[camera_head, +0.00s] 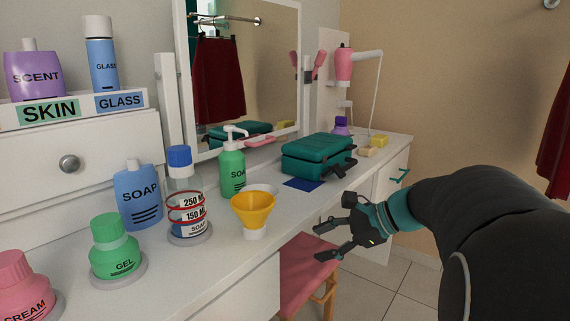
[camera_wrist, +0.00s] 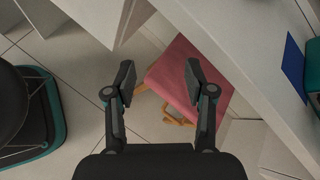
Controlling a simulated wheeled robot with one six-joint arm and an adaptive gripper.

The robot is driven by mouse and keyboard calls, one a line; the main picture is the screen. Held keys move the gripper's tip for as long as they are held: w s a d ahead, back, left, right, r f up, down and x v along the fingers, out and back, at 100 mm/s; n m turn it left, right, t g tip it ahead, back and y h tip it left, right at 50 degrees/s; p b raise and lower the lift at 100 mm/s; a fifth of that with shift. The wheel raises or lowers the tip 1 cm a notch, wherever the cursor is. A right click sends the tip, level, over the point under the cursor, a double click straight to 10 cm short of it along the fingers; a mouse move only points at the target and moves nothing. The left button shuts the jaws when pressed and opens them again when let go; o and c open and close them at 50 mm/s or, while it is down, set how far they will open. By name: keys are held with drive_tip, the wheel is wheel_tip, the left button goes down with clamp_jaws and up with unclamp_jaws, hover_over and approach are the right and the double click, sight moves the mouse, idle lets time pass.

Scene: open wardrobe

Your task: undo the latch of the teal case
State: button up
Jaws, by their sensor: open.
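The teal case (camera_head: 316,153) sits closed on the white dresser top, towards its right part. It has dark fittings on its front side, one of which sticks out; I cannot tell the latch's exact state. In the wrist view only an edge of the teal case (camera_wrist: 313,70) shows at the far right. My gripper (camera_head: 322,243) is open and empty, in front of the dresser and apart from the case, to its lower right. In the wrist view my gripper (camera_wrist: 160,80) has its two fingers spread above the floor and a pink stool.
A blue mat (camera_head: 303,184) lies before the case. A yellow funnel (camera_head: 253,210), green soap bottle (camera_head: 232,165) and measuring bottle (camera_head: 187,195) stand to its left. The pink stool (camera_head: 306,268) is below the dresser edge. Yellow blocks (camera_head: 379,141) lie right of the case.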

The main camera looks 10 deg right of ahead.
drive_tip(key=w+d+r+m+t+y+p, duration=0.1)
drive_tip(key=w+d+r+m+t+y, duration=0.25)
drive_tip(key=d, duration=0.55)
drive_tip(key=m+t+h+p, duration=0.2)
drive_tip(key=m+t, duration=0.2)
drive_tip(key=m, duration=0.3)
approach(342, 172)
drive_tip(key=shift+n, duration=0.25)
drive_tip(key=x, duration=0.8)
drive_tip(key=shift+w+a, duration=0.1)
drive_tip(key=shift+w, duration=0.05)
clamp_jaws()
